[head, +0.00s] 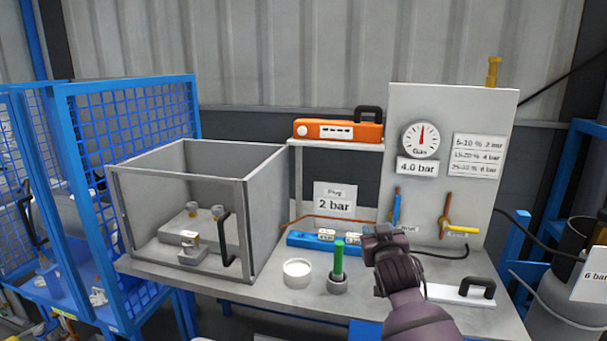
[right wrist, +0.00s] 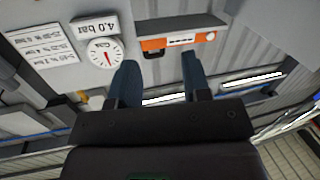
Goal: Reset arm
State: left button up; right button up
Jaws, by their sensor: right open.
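My right arm comes in from the bottom of the head view, and its gripper (head: 380,236) is over the workbench, in front of the gauge panel. In the right wrist view the two fingers of the right gripper (right wrist: 158,72) stand apart with nothing between them. Beyond them, upside down, are the gauge panel and the orange case (right wrist: 178,43). My left gripper is in neither view.
A grey open-front box (head: 262,215) with metal fittings stands left on the workbench (head: 260,292). A white cup (head: 297,272), a green rod in a holder (head: 338,262) and a black-handled white plate (head: 450,292) are near my right gripper. The gauge panel (head: 450,110) stands behind.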

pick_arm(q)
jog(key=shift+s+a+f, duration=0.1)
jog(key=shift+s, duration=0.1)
pick_arm(e)
jog(key=s+d+f+g, duration=0.2)
jog(key=s+d+f, duration=0.1)
jog(key=s+f, duration=0.7)
jog(key=s+d+f+g, duration=0.2)
jog(key=s+f, duration=0.8)
jog(key=s, duration=0.8)
jog(key=s+d+f+g, duration=0.1)
jog(key=s+d+f, duration=0.4)
jog(key=s+f, duration=0.6)
jog(key=s, duration=0.3)
jog(key=shift+g, duration=0.4)
